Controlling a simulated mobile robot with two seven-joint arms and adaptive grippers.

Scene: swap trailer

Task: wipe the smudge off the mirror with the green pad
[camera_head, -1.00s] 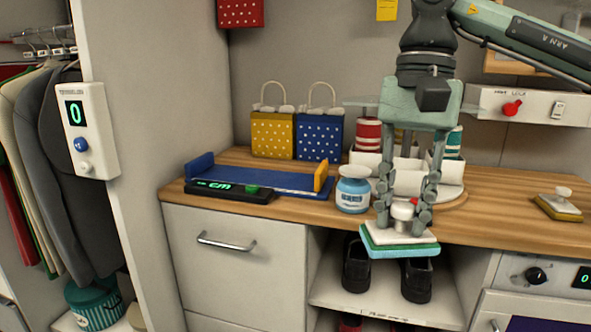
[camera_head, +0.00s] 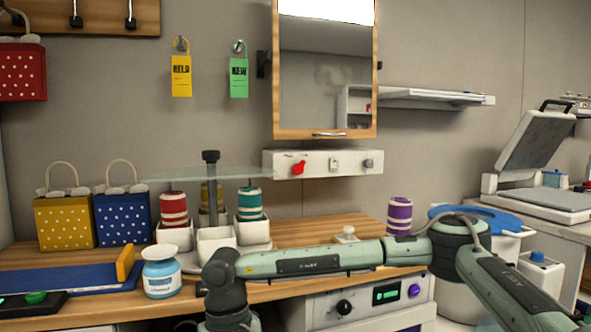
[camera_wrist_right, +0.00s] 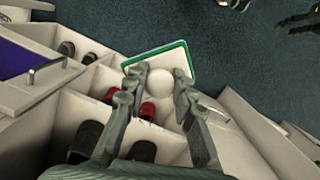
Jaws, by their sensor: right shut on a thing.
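The mirror (camera_head: 350,90) hangs on the back wall in a wooden frame, with a bright strip at its top. A faint grey smudge (camera_head: 326,73) shows near its middle. In the right wrist view the green pad (camera_wrist_right: 162,56) has a green rim, a pale upper side and a round white knob. My right gripper (camera_wrist_right: 158,82) is shut on this knob and holds the pad above the floor, in front of the open shoe compartments. In the head view my right arm crosses the counter, and its fingers and the pad are below the picture. My left gripper is not in view.
A switch panel (camera_head: 315,163) juts out below the mirror. A round glass shelf (camera_head: 205,173) on a post stands over spools left of it. A purple spool (camera_head: 399,214) and another white knob (camera_head: 347,233) are on the counter. A shelf (camera_head: 436,98) sticks out right of the mirror.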

